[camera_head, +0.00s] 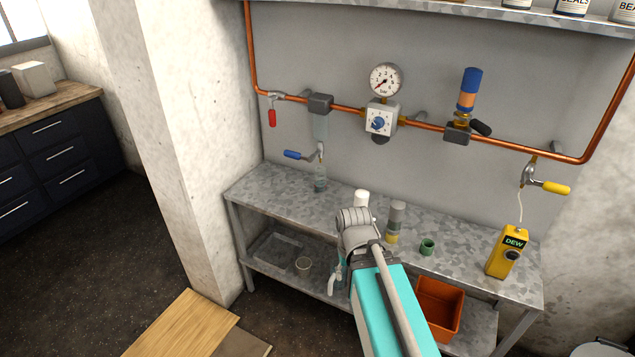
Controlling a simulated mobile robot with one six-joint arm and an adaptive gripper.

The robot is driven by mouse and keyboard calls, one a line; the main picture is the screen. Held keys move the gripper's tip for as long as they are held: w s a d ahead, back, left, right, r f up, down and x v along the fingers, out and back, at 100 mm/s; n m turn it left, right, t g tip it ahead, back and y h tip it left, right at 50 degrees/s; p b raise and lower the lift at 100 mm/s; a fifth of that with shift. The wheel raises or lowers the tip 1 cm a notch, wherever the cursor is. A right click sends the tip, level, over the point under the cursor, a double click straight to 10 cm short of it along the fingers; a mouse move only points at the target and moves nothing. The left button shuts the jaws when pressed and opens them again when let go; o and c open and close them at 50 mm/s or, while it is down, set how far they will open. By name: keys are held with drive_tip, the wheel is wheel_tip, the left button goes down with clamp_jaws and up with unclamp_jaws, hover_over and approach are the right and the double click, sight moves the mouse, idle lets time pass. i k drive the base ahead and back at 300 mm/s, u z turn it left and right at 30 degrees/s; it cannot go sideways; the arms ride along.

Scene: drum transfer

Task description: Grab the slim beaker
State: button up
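A slim clear glass beaker (320,178) stands upright at the back left of the grey metal bench (270,188), below the drain of the pipe filter. It looks tall and narrow, with a greyish tint low down. My arm (380,300) reaches up from the bottom of the picture, in front of the bench and to the right of the beaker. Its grey joint hides part of the bench's front edge. The fingers of my gripper cannot be made out clearly, and nothing of mine touches the beaker.
A white-topped container (361,198), a grey-and-yellow cylinder (397,218), a small green cup (427,247) and a yellow DEW meter (508,252) stand on the bench. The filter (320,118) and blue-handled drain valve (299,155) hang close above the beaker. An orange bin (438,308) is below.

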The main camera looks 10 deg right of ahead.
sight(320, 180)
drive_tip(key=z, duration=0.05)
drive_tip(key=i, duration=1)
drive_tip(key=u, duration=0.05)
